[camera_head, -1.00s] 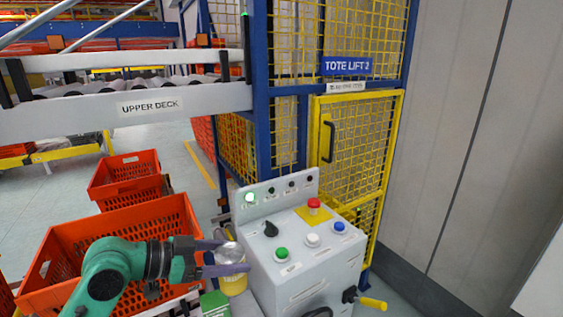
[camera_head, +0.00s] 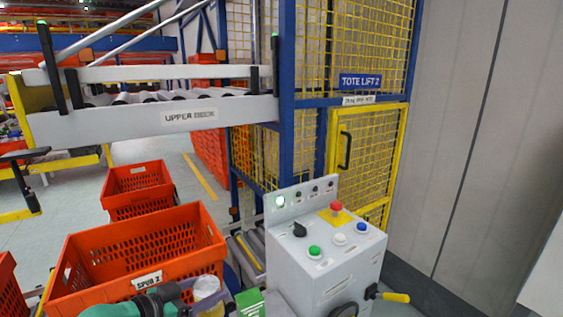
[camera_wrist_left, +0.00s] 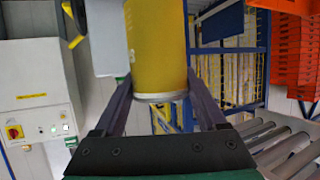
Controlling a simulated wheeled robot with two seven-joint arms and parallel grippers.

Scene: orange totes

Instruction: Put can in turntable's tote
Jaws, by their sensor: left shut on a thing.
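The can (camera_wrist_left: 158,50) is yellow with a pale metal rim, and it fills the middle of the left wrist view between the two fingers. In the head view its pale round top (camera_head: 206,287) shows near the bottom edge. My left gripper (camera_head: 212,300) is shut on the can, low in front of the orange tote labelled SPUR 2 (camera_head: 190,262). In the left wrist view the gripper's dark fingers (camera_wrist_left: 158,100) lie along both sides of the can. No turntable can be made out for certain. My right gripper is not in view.
A grey control box (camera_head: 325,265) with coloured buttons stands right of the can. A green box (camera_head: 250,303) lies beside it. A second orange tote (camera_head: 138,186) is farther back. The upper deck conveyor (camera_head: 150,121) and yellow mesh lift cage (camera_head: 368,150) stand behind.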

